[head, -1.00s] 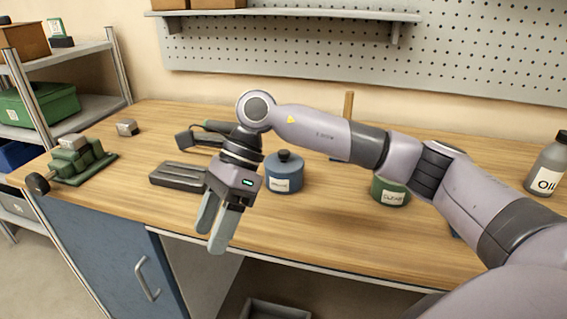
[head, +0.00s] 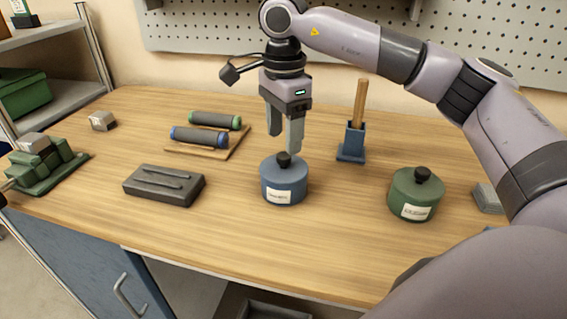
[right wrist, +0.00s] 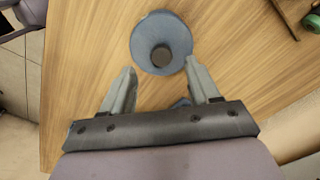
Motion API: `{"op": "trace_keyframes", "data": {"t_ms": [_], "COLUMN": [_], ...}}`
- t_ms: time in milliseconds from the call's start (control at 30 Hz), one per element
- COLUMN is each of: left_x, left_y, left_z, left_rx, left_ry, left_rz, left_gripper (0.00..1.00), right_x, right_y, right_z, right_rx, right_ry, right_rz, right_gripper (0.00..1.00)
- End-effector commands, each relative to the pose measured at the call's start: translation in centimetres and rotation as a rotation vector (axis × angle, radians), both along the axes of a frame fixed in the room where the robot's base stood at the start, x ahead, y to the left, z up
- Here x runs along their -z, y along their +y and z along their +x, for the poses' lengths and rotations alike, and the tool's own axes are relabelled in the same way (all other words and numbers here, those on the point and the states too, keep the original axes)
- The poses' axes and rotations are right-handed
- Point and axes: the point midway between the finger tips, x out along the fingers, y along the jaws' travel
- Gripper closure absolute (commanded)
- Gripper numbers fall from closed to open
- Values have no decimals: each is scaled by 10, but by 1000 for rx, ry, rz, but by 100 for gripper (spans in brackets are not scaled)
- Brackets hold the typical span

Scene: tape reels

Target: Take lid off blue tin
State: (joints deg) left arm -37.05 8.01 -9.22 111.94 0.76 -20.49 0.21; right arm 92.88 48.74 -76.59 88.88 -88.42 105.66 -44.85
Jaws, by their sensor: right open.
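The blue tin (head: 283,188) stands upright on the wooden bench, with a white label on its front. Its blue lid (head: 268,164) with a round black knob (head: 283,159) sits on top. My right gripper (head: 284,145) points down just above the lid, fingers open and empty. In the right wrist view the lid (right wrist: 146,28) and knob (right wrist: 161,56) lie beyond the open fingertips (right wrist: 160,65), roughly centred between them. I cannot tell the exact height gap.
A green tin (head: 413,198) with a black knob stands to the right. A blue holder (head: 352,142) with a wooden handle stands behind. A dark grey block (head: 163,187) lies left, and two rollers (head: 200,138) on a board lie behind it. Bench in front is clear.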

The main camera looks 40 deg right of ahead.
Motion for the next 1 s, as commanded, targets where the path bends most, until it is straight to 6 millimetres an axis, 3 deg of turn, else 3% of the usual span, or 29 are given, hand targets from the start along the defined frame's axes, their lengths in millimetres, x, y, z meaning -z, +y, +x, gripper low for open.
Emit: {"op": "trace_keyframes", "data": {"t_ms": [300, 600, 800, 1000], "left_x": [-4, -3, -3, -3], "left_y": [1, 1, 1, 1], "left_z": [-1, -2, -2, -2], "left_rx": [0, -1, -1, -1], "left_ry": [2, 3, 4, 4], "left_rz": [2, 3, 3, 3], "left_gripper": [49, 49, 49, 49], "right_x": [44, 49, 49, 49], "right_y": [-1, -1, -1, -1], "right_z": [1, 2, 2, 2], "right_rx": [-1, -1, -1, -1], "right_ry": [2, 0, 0, 0], "right_rz": [0, 2, 2, 2], "right_gripper": [39, 39, 100, 100]}}
